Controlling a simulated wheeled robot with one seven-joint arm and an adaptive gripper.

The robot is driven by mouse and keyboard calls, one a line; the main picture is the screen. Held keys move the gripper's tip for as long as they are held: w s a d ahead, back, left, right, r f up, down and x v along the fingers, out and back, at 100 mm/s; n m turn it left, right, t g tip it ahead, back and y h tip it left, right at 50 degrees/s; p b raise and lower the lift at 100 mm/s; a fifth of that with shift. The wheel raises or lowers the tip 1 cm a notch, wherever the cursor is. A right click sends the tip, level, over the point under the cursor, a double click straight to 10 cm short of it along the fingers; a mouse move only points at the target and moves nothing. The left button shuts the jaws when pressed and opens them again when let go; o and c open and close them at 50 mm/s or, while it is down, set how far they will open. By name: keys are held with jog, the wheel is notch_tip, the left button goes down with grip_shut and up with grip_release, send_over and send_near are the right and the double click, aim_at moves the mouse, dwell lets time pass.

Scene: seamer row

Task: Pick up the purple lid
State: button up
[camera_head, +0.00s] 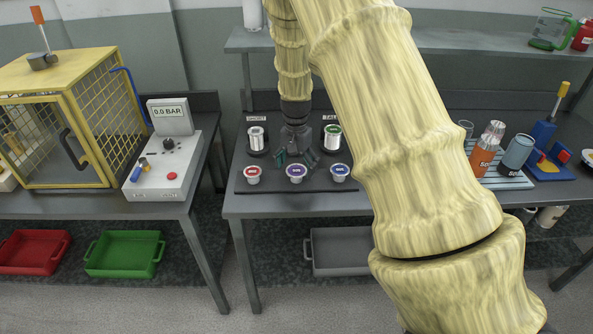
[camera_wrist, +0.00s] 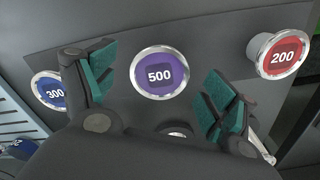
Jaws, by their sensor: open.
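The purple lid (camera_head: 296,171) has a silver rim and sits in the middle of a row of three on a dark board. In the wrist view the purple lid (camera_wrist: 159,74) reads "500" and lies ahead of the fingers, roughly midway between them. My gripper (camera_head: 297,155) is just behind the lid in the head view, with its green pads spread apart and nothing between them. It also shows in the wrist view (camera_wrist: 153,92). A red lid (camera_wrist: 280,54) marked "200" and a blue lid (camera_wrist: 50,92) marked "300" lie to either side.
Two cans, one under "SHORT" (camera_head: 257,138) and one under "TALL" (camera_head: 332,137), stand behind the lids, flanking my gripper. A yellow cage (camera_head: 98,98) and a grey control box (camera_head: 166,172) stand left. An orange bottle (camera_head: 482,158) stands right.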

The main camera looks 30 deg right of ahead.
jog(key=shift+f, duration=0.3)
dwell(0.5)
jog(key=c, duration=0.8)
